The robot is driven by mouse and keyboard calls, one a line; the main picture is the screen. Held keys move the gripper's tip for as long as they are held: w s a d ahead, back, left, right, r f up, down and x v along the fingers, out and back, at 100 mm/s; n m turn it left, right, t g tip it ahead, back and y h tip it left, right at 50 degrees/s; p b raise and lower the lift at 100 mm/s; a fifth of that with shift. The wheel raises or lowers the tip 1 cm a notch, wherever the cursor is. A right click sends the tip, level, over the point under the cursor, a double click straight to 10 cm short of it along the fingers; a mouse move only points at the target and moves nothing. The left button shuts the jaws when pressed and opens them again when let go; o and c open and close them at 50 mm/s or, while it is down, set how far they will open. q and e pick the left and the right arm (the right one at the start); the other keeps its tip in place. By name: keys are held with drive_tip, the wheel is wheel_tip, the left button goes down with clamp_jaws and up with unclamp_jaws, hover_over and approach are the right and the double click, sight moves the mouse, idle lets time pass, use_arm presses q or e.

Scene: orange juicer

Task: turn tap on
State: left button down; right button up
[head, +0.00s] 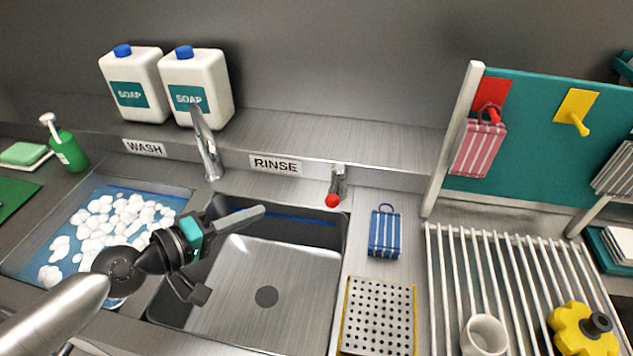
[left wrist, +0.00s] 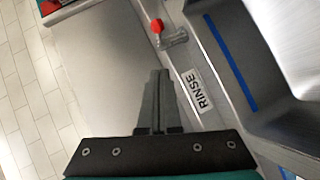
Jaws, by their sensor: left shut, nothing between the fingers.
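The tap's silver spout (head: 207,145) rises behind the two basins, beside the RINSE label. A small metal tap handle with a red tip (head: 333,200) sits on the back ledge, right of that label. The handle also shows in the left wrist view (left wrist: 158,26), beyond my fingertips. My left gripper (head: 260,210) is over the rinse basin (head: 300,260), left of the handle and apart from it. Its fingers are together and empty; they also show in the left wrist view (left wrist: 160,74). My right gripper is not in view.
A wash basin (head: 20,262) with white foam is at left. Two soap jugs (head: 133,88) stand on the back shelf.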

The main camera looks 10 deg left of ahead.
use_arm(q)
drive_tip(key=s+d+p+x, duration=0.1)
drive_tip(key=p+x, duration=0.2)
drive_tip(key=x, duration=1)
drive_tip(key=shift+d+f, duration=0.3)
drive_tip(key=shift+d, duration=0.15)
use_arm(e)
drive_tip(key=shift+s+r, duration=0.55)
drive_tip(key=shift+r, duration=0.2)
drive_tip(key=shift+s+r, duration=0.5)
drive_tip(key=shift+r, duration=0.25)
use_arm(q)
drive_tip(key=shift+s, duration=0.15)
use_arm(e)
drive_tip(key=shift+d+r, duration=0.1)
